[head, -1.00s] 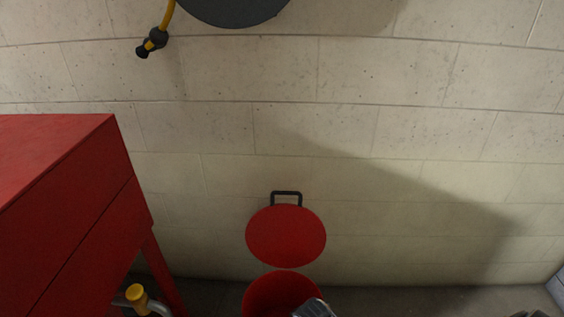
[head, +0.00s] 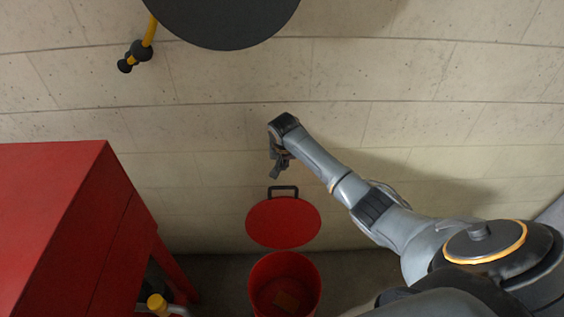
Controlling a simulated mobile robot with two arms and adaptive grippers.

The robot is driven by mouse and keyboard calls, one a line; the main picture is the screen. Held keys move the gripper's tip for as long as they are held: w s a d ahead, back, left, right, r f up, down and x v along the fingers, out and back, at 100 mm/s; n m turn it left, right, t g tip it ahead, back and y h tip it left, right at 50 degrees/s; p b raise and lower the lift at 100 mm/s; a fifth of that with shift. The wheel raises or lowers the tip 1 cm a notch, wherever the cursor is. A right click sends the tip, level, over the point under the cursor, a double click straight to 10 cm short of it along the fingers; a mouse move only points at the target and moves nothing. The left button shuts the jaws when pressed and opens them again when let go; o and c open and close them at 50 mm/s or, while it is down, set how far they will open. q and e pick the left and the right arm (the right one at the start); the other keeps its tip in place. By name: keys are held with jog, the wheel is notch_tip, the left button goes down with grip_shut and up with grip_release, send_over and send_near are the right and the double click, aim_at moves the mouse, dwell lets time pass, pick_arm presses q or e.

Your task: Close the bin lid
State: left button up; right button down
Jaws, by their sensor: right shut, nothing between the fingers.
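A black handle (head: 283,189) sits at the lid's top edge. My right gripper (head: 277,174) is shut and empty, pointing down just above and slightly left of the handle. Whether it touches the handle is hard to tell, but a small gap shows. My left gripper is not in view.
A red cabinet or table (head: 60,220) with legs stands at the left. A yellow-capped pipe (head: 158,304) shows beneath it. A dark round reel (head: 225,22) with a yellow hose (head: 149,32) hangs on the pale block wall (head: 400,75). Floor right of the bin looks clear.

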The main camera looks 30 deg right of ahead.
jog(key=shift+s+a+f+p, duration=0.2)
jog(key=shift+s+f+p, duration=0.05)
jog(key=shift+f, duration=0.65)
jog(key=shift+s+a+f+p, duration=0.15)
jog(key=shift+s+f+p, duration=0.15)
jog(key=shift+f, duration=0.65)
jog(key=shift+s+a+f+p, duration=0.2)
jog(key=shift+s+f, duration=0.05)
jog(key=shift+f, duration=0.65)
